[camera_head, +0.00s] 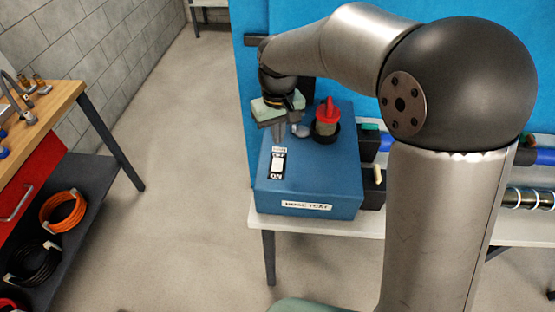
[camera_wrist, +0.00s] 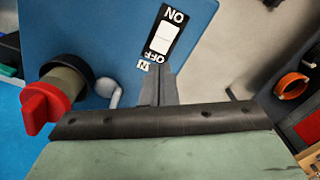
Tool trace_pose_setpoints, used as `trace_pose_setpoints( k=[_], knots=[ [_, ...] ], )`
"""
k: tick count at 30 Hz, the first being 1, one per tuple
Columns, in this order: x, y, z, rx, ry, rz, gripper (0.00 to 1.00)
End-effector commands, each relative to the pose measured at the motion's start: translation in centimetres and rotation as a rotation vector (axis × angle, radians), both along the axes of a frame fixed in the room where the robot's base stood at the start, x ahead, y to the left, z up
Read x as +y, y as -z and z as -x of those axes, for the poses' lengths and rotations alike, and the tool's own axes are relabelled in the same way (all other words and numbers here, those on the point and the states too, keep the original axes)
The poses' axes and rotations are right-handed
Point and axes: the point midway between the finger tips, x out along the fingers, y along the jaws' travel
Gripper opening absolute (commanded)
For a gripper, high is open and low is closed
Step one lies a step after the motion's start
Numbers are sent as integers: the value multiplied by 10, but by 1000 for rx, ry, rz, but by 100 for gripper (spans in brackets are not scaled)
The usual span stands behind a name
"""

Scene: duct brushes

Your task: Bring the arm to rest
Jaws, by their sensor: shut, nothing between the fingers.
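My gripper (camera_head: 278,139) points down over the left back part of a blue box (camera_head: 312,185) on a white table. Its fingers are together and empty, and in the wrist view (camera_wrist: 161,68) their tips appear near the OFF end of a white rocker switch (camera_wrist: 162,37). The switch also shows on the box top in the head view (camera_head: 277,165), with ON marked at its near end. I cannot tell which way the rocker is pressed or whether the fingertips touch the box. My arm bends above the box, its elbow at the right.
A red knob (camera_head: 327,110) stands on the box, right of my gripper; it also shows in the wrist view (camera_wrist: 44,106). A wooden workbench (camera_head: 42,112) stands at the left, with an orange coil (camera_head: 62,211) on its shelf. Open floor lies between bench and table.

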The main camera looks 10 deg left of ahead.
Motion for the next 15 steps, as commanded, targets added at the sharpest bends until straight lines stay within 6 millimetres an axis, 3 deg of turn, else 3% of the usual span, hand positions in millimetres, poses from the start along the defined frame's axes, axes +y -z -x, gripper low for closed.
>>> trace_pose_setpoints(
  k=[11,15],
  knots=[
    [0,1,0,0,0,0,0],
    [-19,-6,3,-6,32,1,0]
  ],
)
